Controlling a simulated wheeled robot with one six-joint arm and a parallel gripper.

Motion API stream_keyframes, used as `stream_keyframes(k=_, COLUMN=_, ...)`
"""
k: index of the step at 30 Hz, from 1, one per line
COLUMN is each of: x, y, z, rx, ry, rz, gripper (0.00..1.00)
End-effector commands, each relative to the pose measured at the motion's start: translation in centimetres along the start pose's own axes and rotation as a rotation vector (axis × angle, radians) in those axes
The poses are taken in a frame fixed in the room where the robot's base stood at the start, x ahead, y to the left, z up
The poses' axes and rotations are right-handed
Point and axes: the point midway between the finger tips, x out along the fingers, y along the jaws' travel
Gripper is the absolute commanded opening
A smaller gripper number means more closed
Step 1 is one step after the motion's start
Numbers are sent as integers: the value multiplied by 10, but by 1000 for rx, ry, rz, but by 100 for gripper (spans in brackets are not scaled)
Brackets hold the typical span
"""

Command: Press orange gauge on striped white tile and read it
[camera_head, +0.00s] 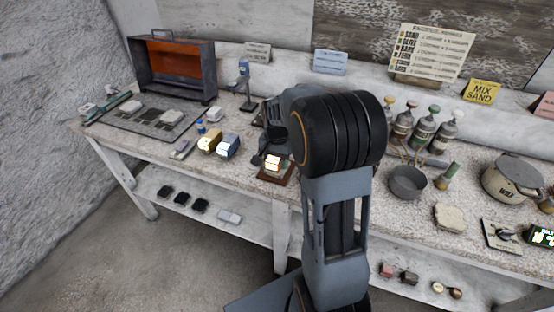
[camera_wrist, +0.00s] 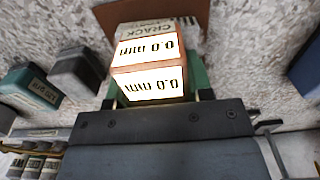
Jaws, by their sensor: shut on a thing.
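The orange gauge (camera_wrist: 148,68) fills the middle of the wrist view, with two lit faces reading 0.0 mm. My gripper (camera_wrist: 152,88) is shut on it, with greenish parts on both sides. In the head view the gauge (camera_head: 273,163) shows as a small bright block under my arm, at a brown board (camera_head: 287,180). I cannot tell whether it touches the board. Two pale tiles (camera_head: 131,106) lie on a dark mat (camera_head: 165,122) at the left of the bench. Stripes cannot be made out on either.
An orange-fronted box (camera_head: 173,66) is behind the mat. My arm hides the middle.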

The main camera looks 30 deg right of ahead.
Motion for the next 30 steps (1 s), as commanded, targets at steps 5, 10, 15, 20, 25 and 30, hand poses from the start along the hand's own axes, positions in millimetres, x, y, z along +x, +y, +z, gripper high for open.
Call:
stream_keyframes(k=5, x=4, y=1, z=2, rx=0, ry=-8, rz=6, gripper=28)
stream_keyframes(k=10, x=-2, y=1, z=2, rx=0, ry=-9, rz=6, gripper=28)
stream_keyframes(k=15, x=-17, y=1, z=1, rx=0, ry=-5, rz=4, gripper=28)
stream_keyframes(k=20, x=-32, y=0, z=1, rx=0, ry=-4, rz=3, gripper=28)
stream_keyframes(k=25, x=-47, y=0, z=1, rx=0, ry=-3, rz=2, gripper=28)
stream_keyframes(k=30, x=-61, y=0, z=0, rx=0, ry=-3, rz=2, gripper=28)
